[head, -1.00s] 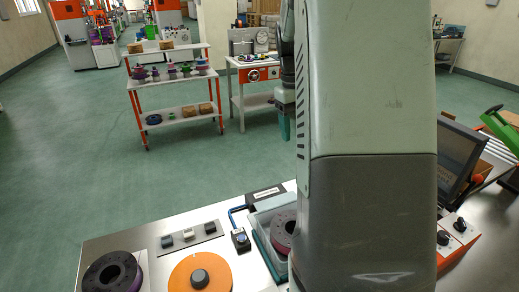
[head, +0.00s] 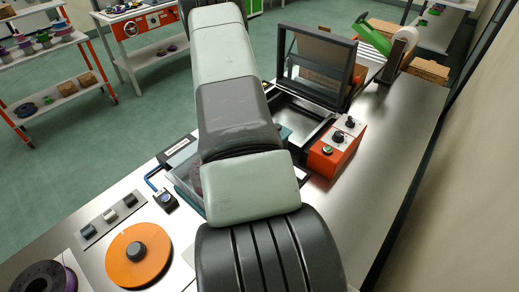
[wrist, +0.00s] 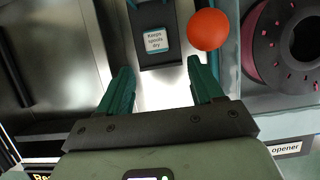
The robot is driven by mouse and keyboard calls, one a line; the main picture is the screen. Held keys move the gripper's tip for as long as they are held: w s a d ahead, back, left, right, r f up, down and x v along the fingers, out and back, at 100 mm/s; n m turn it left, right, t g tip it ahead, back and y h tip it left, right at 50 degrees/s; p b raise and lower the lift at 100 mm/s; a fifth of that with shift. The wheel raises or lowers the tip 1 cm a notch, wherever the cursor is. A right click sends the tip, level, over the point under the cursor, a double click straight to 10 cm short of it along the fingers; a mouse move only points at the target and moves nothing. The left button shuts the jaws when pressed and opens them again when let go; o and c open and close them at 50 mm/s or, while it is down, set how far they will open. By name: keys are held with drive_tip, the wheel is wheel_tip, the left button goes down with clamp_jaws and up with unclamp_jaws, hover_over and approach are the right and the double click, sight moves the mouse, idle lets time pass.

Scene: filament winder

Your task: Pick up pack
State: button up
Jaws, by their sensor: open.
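A small dark pack (wrist: 158,20) with a white label reading "Keeps spools dry" (wrist: 155,41) lies on a shiny metal surface in the wrist view; its upper end runs out of the frame. My gripper (wrist: 162,70) is open, its two teal fingers apart and nothing between them. The pack lies just beyond the fingertips, roughly in line with the gap. In the head view my arm reaches over the bench and hides both gripper and pack.
A red-orange ball knob (wrist: 207,30) sits close to the right finger. A spool with magenta filament (wrist: 256,45) lies right of it. The head view shows an orange control box (head: 325,160), a dark-framed lid (head: 348,65) and an orange disc (head: 112,265). The bench's right side is bare.

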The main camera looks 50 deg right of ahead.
drive_tip(key=shift+d+x, duration=0.2)
drive_tip(key=shift+x, duration=2.5)
drive_tip(key=shift+s, duration=0.1)
drive_tip(key=c, duration=1.1)
